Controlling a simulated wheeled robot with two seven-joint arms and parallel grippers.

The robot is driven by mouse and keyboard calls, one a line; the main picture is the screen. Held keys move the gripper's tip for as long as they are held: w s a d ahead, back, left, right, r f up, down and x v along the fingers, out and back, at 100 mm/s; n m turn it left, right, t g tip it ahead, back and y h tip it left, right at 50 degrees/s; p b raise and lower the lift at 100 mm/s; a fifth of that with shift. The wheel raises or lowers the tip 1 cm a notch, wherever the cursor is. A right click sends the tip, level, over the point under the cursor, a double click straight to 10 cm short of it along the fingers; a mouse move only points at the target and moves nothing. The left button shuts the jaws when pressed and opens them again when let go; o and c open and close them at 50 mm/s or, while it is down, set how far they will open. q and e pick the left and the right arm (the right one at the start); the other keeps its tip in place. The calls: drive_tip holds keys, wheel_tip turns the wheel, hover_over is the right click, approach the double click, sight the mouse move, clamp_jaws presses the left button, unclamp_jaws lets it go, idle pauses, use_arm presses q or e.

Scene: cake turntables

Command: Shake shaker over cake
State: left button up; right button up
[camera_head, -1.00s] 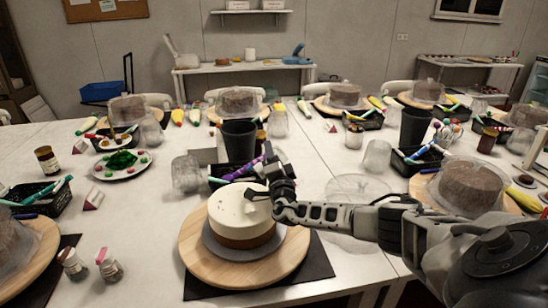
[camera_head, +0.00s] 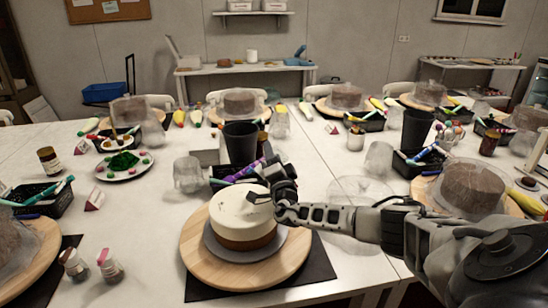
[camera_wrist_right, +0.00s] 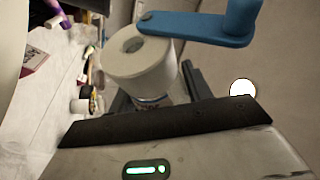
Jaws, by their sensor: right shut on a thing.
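A round cake with a white top and brown side (camera_head: 232,208) sits on a grey disc on a round wooden turntable (camera_head: 200,262). My right gripper (camera_head: 268,192) is over the right rear edge of the cake's top, with its arm coming in from the right. It is shut on a shaker, seen in the right wrist view as a white cap with a round hole (camera_wrist_right: 150,62). A blue part (camera_wrist_right: 195,27) lies across the top of that view beside the cap. The shaker is mostly hidden in the head view. My left gripper is not in view.
A black cup (camera_head: 240,143) and a black tray with coloured tubes stand behind the cake. A plate of green and pink sweets (camera_head: 123,163) is at the left. White tabletop (camera_head: 145,215) is clear between them.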

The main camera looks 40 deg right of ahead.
drive_tip(key=shift+d+r, duration=0.2)
drive_tip(key=shift+d, duration=0.05)
drive_tip(key=shift+a+f, duration=0.2)
drive_tip(key=shift+a, duration=0.1)
drive_tip(key=shift+w, duration=0.1)
drive_tip(key=m, duration=0.1)
drive_tip(key=w+f+m+g+b, duration=0.1)
drive_tip(key=m, duration=0.1)
drive_tip(key=shift+d+h, duration=0.15)
drive_tip(key=shift+h, duration=0.25)
drive_tip(key=shift+s+f+p, duration=0.1)
drive_tip(key=shift+s+p, duration=0.35)
drive_tip(key=shift+s, duration=2)
drive_tip(key=shift+r+n, duration=0.3)
drive_tip(key=shift+n, duration=0.3)
